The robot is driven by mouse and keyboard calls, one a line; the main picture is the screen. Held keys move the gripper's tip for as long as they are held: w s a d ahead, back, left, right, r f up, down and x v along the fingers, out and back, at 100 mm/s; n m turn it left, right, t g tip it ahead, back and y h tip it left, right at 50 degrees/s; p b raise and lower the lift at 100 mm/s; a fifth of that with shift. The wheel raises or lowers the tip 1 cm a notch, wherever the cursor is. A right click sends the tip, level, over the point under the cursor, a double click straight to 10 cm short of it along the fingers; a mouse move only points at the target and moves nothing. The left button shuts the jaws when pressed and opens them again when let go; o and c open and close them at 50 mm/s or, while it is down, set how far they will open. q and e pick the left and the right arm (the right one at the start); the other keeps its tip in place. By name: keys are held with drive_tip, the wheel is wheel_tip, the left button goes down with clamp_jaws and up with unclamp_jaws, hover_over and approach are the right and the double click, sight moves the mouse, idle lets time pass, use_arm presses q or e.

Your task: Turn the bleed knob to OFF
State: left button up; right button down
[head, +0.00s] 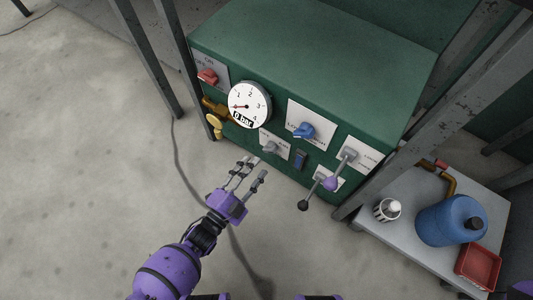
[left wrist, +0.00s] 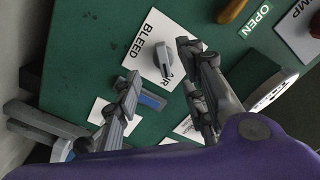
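The bleed knob (left wrist: 162,59) is a small grey knob on a white plate marked BLEED (left wrist: 148,50). Part of the plate's lettering is hidden by a finger, so I cannot tell which setting it points to. In the head view the knob (head: 270,147) sits low on the green panel's front. My left gripper (head: 249,172) is open and empty just in front of the panel, a little below and left of the knob. In the left wrist view the knob shows beyond and between the spread fingers (left wrist: 160,62), apart from them. My right gripper is not in view.
The green cabinet (head: 320,50) also carries a gauge (head: 249,105), a red knob (head: 208,76), a blue knob (head: 304,130), a blue rocker switch (head: 300,158) and projecting levers (head: 331,183). A grey table (head: 406,190) with a blue jug (head: 450,222) stands right. Metal posts flank the cabinet.

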sight(271, 148)
use_arm(q)
drive_tip(key=shift+b+x, duration=0.8)
drive_tip(key=shift+x, duration=1.95)
clamp_jaws()
